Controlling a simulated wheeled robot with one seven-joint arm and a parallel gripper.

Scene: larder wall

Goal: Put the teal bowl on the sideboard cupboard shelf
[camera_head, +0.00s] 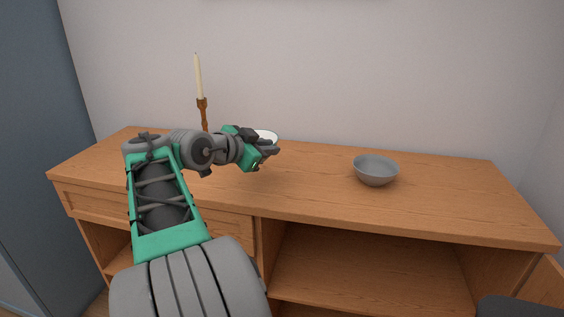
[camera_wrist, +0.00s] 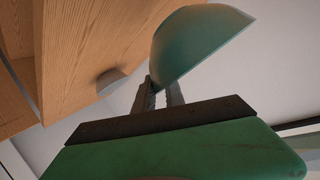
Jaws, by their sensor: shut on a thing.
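The teal bowl (camera_wrist: 195,45) is in the wrist view, tilted in that picture, with its rim area between the fingers of my gripper (camera_wrist: 166,95). My gripper is shut on it. In the head view my gripper (camera_head: 274,150) is above the left-middle of the sideboard top (camera_head: 310,185). A pale curved rim (camera_head: 267,135) shows just behind it; I cannot tell for sure that this is the teal bowl. The sideboard cupboard is open below the top, at the middle right, and its wooden shelf (camera_head: 365,270) shows bare in the visible part.
A grey bowl (camera_head: 376,170) stands on the right of the sideboard top. A candle (camera_head: 198,77) in a wooden holder (camera_head: 203,113) stands behind my arm. An open cupboard door (camera_head: 545,292) is at lower right. A drawer front (camera_head: 100,205) is on the left.

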